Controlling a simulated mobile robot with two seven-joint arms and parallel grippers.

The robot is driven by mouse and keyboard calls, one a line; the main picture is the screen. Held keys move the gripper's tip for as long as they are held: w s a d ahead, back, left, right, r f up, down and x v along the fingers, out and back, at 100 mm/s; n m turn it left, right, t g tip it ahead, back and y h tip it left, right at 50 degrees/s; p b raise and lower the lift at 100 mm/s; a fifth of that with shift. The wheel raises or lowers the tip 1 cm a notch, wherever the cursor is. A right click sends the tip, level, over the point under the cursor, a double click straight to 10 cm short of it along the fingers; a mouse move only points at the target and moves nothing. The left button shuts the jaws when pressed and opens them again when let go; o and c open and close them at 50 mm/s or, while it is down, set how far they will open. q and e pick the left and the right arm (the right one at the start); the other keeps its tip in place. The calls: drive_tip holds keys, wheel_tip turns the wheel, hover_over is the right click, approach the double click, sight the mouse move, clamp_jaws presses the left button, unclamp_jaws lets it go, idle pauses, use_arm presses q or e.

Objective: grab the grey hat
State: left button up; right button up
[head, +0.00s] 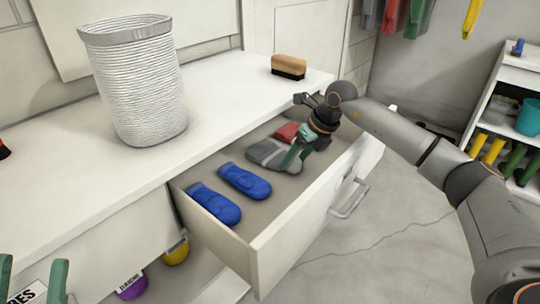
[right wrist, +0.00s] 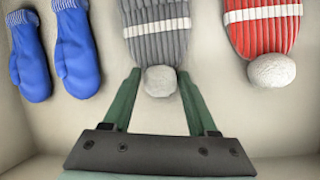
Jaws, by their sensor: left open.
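The grey hat (head: 262,153) lies in the open drawer (head: 262,246), partly hidden by my right gripper in the head view. The right wrist view shows its ribbed grey knit (right wrist: 157,38), a white stripe and a pale pompom. My right gripper (right wrist: 160,76) is open, with its green fingertips on either side of the pompom. I cannot tell whether they touch it. My right gripper also shows over the drawer in the head view (head: 297,152). My left gripper (head: 32,278) is open and empty at the bottom left corner.
Blue mittens (head: 214,204) lie in the near part of the drawer. A red hat (head: 286,132) lies beyond the grey one. A white basket (head: 137,85) and a brush (head: 289,66) stand on the counter (head: 222,85). The drawer walls surround my right gripper.

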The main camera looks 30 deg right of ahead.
clamp_jaws()
idle(0.4)
